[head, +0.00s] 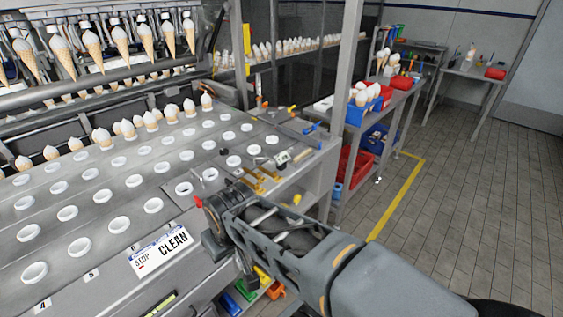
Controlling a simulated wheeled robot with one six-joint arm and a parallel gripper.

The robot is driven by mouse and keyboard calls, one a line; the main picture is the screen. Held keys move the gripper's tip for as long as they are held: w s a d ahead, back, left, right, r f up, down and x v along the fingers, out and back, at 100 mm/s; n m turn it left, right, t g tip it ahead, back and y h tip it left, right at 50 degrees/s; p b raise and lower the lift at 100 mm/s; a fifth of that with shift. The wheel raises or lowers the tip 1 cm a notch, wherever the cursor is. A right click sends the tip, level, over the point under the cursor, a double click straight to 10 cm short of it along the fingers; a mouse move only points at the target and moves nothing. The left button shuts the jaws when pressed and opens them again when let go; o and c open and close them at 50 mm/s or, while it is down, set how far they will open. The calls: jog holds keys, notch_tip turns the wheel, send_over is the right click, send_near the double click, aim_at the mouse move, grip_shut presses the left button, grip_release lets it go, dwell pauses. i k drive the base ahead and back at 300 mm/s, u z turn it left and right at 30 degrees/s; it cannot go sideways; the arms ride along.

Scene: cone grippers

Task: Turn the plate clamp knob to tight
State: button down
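My gripper (226,203) reaches in from the lower right to the right front edge of the steel plate (128,186) with rows of white ring holders. Its fingertips are too small and too overlapped by my own arm to tell whether they are open or shut. Yellow clamp-like fittings (262,181) sit on the plate just behind and right of my gripper. I cannot pick out the clamp knob for certain; it may be hidden behind my gripper.
A "STOP CLEAN" sign (160,250) is on the front edge, left of my gripper. Cones (93,46) hang above the plate. A grey post (345,70) and a side table with blue (364,106) and red bins stand to the right. The tiled floor (480,175) at right is clear.

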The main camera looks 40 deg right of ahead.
aim_at(224, 152)
jog(key=u, duration=2)
jog(key=k, duration=1.15)
jog(key=z, duration=1.25)
jog(key=i, duration=0.5)
jog(key=z, duration=0.05)
